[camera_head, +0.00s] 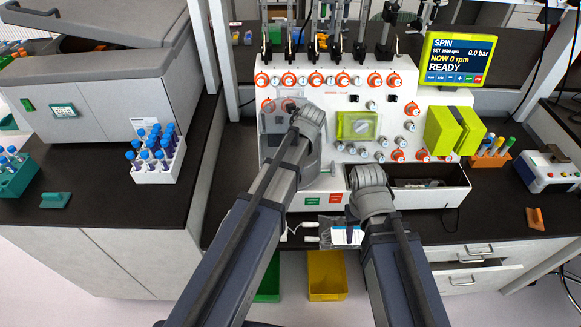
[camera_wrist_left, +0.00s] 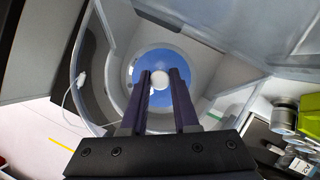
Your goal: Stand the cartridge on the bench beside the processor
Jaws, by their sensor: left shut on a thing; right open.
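In the left wrist view the cartridge appears as a round blue disc (camera_wrist_left: 140,64) with a white knob (camera_wrist_left: 160,79) at its centre, inside a pale round well with clear walls. My left gripper (camera_wrist_left: 160,78) has its two dark fingers closed on the knob. The processor (camera_head: 400,105) is the white bench unit with orange-ringed knobs in the head view. My left wrist covers its left side there, hiding the cartridge and left fingertips. My right gripper (camera_head: 350,233) is low before the processor's front tray, mostly hidden by my wrist; it is open.
A clear packet (camera_head: 325,236) lies by the bench's front edge. A screen (camera_head: 458,60) reads READY, 0 rpm. Blue-capped tubes stand in a white rack (camera_head: 156,172) at left.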

